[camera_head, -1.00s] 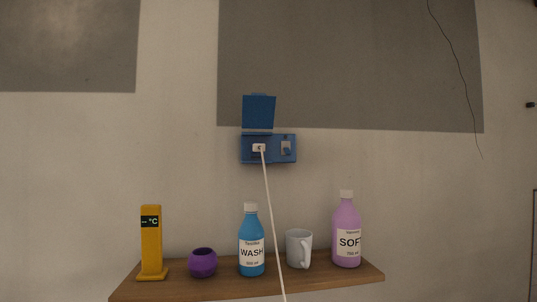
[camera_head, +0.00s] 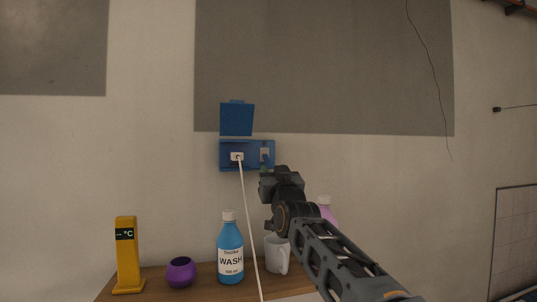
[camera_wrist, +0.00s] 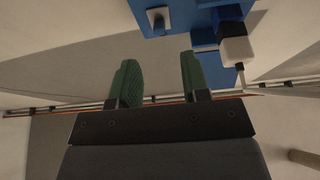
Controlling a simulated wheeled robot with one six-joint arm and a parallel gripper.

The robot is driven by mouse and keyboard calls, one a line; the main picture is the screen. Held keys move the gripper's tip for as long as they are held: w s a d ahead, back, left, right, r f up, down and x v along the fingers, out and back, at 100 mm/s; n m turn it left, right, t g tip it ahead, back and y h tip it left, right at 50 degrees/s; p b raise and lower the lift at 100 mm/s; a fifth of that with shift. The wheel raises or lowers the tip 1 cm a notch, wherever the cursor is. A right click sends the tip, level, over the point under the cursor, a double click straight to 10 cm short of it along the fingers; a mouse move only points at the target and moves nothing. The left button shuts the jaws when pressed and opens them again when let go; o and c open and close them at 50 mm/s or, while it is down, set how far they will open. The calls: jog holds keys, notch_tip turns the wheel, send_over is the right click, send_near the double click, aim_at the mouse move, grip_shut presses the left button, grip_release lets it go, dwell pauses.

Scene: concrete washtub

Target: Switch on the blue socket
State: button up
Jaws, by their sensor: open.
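The blue socket box (camera_head: 228,166) is on the wall, with its blue lid (camera_head: 237,119) raised above it. A white plug (camera_head: 237,157) with a white cable sits in its left half. A grey switch (camera_head: 265,153) is on its right half. My gripper (camera_head: 264,169) is just below and in front of the switch, its fingertips largely hidden. In the wrist view, its green fingers (camera_wrist: 158,72) are spread with nothing between them. The switch (camera_wrist: 158,19) shows beyond the gap, and the plug (camera_wrist: 237,44) lies to the right. I cannot see any contact with the switch.
Below is a wooden shelf (camera_head: 204,272) with a yellow thermometer (camera_head: 127,257), purple pot (camera_head: 181,272), blue WASH bottle (camera_head: 230,252) and white mug (camera_head: 276,254). A purple bottle (camera_head: 327,212) is mostly hidden behind my arm. The plug's white cable (camera_head: 247,205) hangs close to my gripper.

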aim_at(267, 160)
jog(key=p+x, duration=0.3)
jog(key=x, duration=0.4)
jog(key=shift+p, duration=0.35)
grip_shut()
